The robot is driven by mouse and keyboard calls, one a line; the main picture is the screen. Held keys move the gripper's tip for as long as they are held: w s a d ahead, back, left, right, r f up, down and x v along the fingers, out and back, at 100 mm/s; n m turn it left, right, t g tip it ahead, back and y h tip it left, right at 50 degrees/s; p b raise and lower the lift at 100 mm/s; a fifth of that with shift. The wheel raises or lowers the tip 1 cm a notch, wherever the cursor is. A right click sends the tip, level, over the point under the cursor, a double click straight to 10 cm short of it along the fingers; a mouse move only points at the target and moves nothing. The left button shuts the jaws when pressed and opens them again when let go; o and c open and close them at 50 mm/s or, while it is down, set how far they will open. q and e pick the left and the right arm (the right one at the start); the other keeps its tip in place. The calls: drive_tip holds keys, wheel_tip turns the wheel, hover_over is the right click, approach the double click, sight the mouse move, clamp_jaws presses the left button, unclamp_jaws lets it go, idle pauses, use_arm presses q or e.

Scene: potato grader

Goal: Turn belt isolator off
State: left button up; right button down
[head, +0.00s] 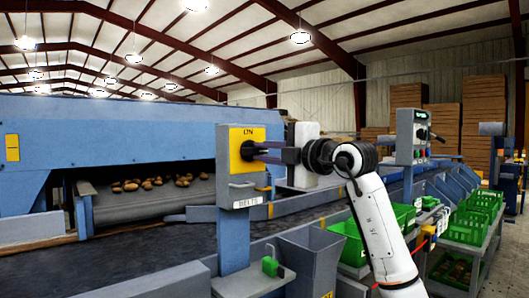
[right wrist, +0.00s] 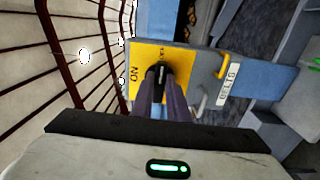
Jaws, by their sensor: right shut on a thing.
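The belt isolator is a grey box (head: 240,192) on a blue post, with a yellow plate (head: 243,137) marked ON at its top and a BELTS label below. Its dark handle (head: 248,151) sits on the yellow plate. My right gripper (head: 262,151) comes in from the right, its fingers shut on the handle. In the right wrist view the fingers (right wrist: 162,88) close around the black handle (right wrist: 163,70) in front of the yellow plate (right wrist: 148,58). The fingers partly hide the handle, so I cannot tell its exact angle. My left gripper is not in view.
A yellow hasp (right wrist: 223,68) stands beside the handle. A conveyor with potatoes (head: 150,184) lies behind at left.

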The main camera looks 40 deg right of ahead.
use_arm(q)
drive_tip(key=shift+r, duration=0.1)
use_arm(e)
drive_tip(key=c, duration=1.7)
unclamp_jaws()
use_arm(q)
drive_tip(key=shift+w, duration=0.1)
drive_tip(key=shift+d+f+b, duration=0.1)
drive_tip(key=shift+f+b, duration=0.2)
drive_tip(key=shift+b, duration=0.4)
use_arm(e)
drive_tip(key=s, duration=1)
drive_tip(key=shift+s+d, duration=0.15)
drive_tip(key=shift+d, duration=0.25)
